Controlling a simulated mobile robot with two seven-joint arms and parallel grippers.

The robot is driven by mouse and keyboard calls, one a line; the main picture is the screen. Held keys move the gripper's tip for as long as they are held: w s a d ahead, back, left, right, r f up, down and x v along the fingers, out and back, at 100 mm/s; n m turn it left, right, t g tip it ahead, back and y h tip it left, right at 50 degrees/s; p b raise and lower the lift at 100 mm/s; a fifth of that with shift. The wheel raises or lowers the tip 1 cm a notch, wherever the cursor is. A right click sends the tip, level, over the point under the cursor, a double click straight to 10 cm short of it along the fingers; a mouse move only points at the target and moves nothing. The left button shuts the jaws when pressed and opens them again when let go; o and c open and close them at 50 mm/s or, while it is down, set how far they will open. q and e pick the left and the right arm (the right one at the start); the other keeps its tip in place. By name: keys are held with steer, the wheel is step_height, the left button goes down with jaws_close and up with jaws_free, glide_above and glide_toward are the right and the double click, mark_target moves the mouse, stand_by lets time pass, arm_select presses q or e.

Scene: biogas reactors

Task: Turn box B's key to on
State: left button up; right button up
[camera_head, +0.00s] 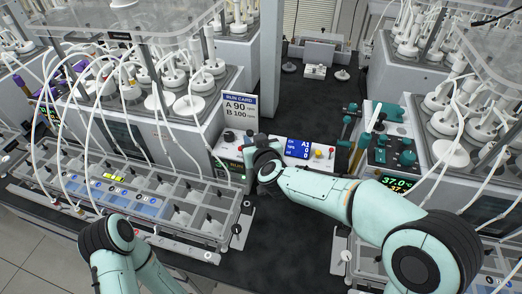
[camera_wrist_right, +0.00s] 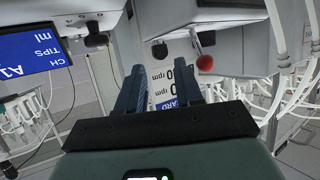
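A grey control box (camera_head: 232,145) with dark knobs stands left of my right gripper (camera_head: 253,148) in the head view, partly hidden behind it. I cannot read a box letter or make out a key there. In the right wrist view my right gripper (camera_wrist_right: 161,72) has its two dark fingers apart. Nothing is visibly held between them. A run card (camera_head: 240,107) reading A 90 rpm, B 100 rpm stands behind that box; it shows upside down beyond the fingers in the wrist view (camera_wrist_right: 165,85). My left gripper is out of view; only part of its arm shows.
A box with a blue A1 display (camera_head: 298,149) and a red knob sits just right of my right gripper. Reactor banks with tubing fill both sides. A long tray rack (camera_head: 140,190) is at left.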

steer(key=v, duration=0.9)
steer(key=shift+p, duration=0.4)
